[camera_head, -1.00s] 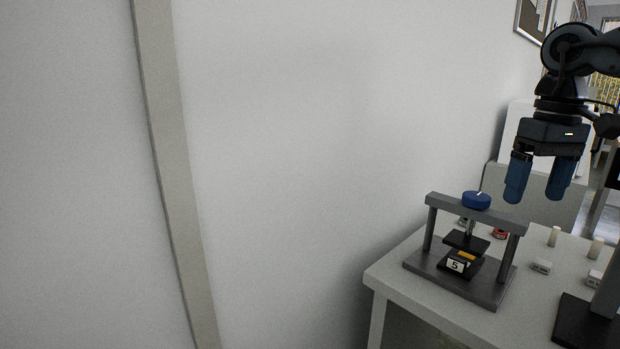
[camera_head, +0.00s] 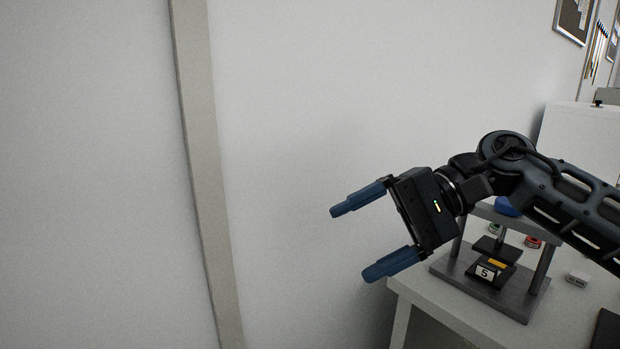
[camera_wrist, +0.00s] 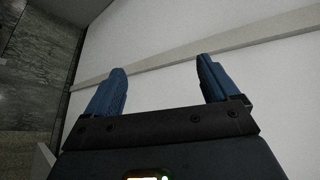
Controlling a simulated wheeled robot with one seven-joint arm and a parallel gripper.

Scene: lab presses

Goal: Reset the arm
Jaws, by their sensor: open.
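My gripper (camera_head: 368,236) is open and empty in the head view. Its two blue fingers point left, toward the white wall, in front of the table's near corner. My arm reaches in from the right edge and passes in front of the press (camera_head: 490,282). The press has a grey frame, a blue knob (camera_head: 507,206) partly hidden by my arm, and a block labelled 5 (camera_head: 486,272) under its plate. In the wrist view, my gripper (camera_wrist: 160,78) has its fingers wide apart with nothing between them.
The white wall (camera_head: 330,90) with a vertical beige strip (camera_head: 205,180) fills the left. The light table (camera_head: 440,310) is at lower right, with a small white block (camera_head: 577,278) and red (camera_head: 533,242) and green (camera_head: 494,229) items. The wrist view shows dark floor (camera_wrist: 30,75) at left.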

